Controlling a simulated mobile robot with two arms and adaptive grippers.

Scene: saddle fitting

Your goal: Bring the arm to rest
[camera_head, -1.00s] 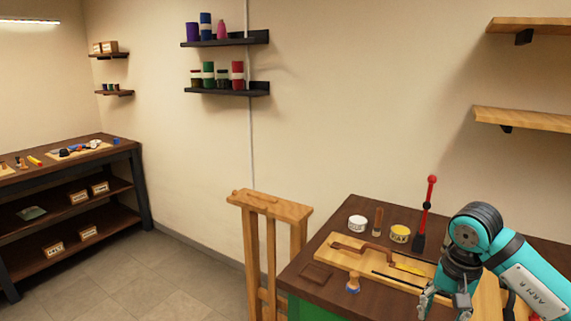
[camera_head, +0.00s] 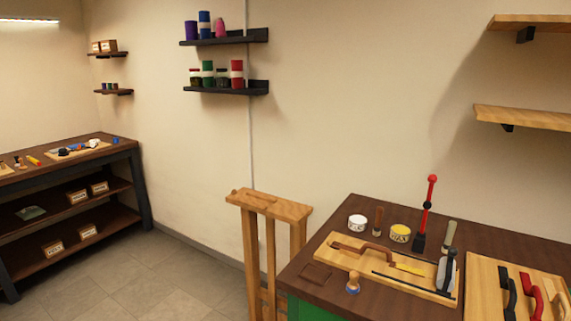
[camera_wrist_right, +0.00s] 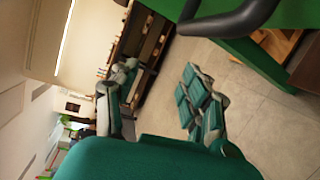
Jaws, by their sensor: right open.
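Neither of my grippers shows in the head view. The right wrist view is turned on its side and shows teal and grey links of my own body (camera_wrist_right: 205,105), with a large teal part filling the bottom. I cannot make out the right gripper's fingers there. In the head view the workbench (camera_head: 330,262) stands clear of my arms, with a wooden board (camera_head: 345,257) on it. A brown strap piece (camera_head: 362,250) and a grey upright tool (camera_head: 446,272) are on this board.
A second board (camera_head: 484,290) with black and red handled tools lies at the right. White and yellow tins (camera_head: 400,233) and a red-topped tool (camera_head: 427,205) stand behind. A wooden stand (camera_head: 270,206) is left of the bench. Wall shelves (camera_head: 522,118) hang upper right.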

